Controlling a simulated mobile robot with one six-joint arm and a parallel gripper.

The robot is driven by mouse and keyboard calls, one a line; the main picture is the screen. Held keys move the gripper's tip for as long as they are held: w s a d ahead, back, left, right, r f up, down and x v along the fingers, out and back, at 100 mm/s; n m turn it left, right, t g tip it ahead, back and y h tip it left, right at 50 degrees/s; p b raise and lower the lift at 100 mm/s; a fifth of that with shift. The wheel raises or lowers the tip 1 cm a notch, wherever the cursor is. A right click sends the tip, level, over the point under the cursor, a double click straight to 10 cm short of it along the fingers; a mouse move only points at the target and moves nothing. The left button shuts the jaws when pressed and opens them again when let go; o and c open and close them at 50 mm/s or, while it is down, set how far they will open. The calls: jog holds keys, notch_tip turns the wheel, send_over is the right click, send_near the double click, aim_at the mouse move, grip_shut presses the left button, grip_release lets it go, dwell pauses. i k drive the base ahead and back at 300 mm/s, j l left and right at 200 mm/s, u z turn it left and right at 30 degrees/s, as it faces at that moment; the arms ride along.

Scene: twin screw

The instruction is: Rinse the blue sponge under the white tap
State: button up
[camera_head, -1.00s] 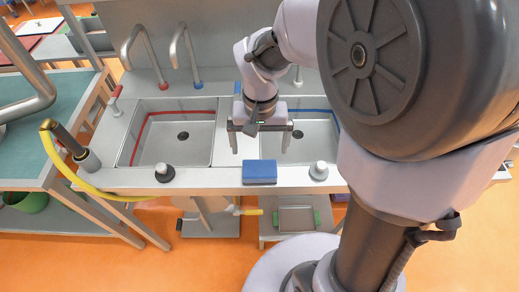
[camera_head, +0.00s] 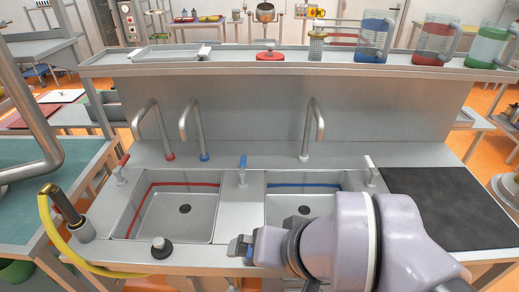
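The white tap (camera_head: 310,130) is the grey curved spout with a pale base ring, behind the right basin (camera_head: 335,205). My gripper (camera_head: 240,248) is low in the picture, over the counter's front part between the two basins. It is seen side-on, and its fingers are mostly hidden, so its opening does not show. A small blue patch shows at the gripper, but I cannot tell whether it is the sponge. The blue sponge is otherwise hidden behind my gripper or arm. A white-topped lever (camera_head: 370,172) stands right of the right basin.
Red-based (camera_head: 150,125) and blue-based (camera_head: 192,125) taps stand behind the left basin (camera_head: 150,215). A blue lever (camera_head: 242,170) stands between the basins. A black knob (camera_head: 162,247) and a yellow hose (camera_head: 70,250) are at front left. A shelf with jugs (camera_head: 375,38) runs above. A black mat (camera_head: 445,205) is right.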

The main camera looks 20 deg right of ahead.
aim_at(375, 174)
jog(key=z, duration=1.3)
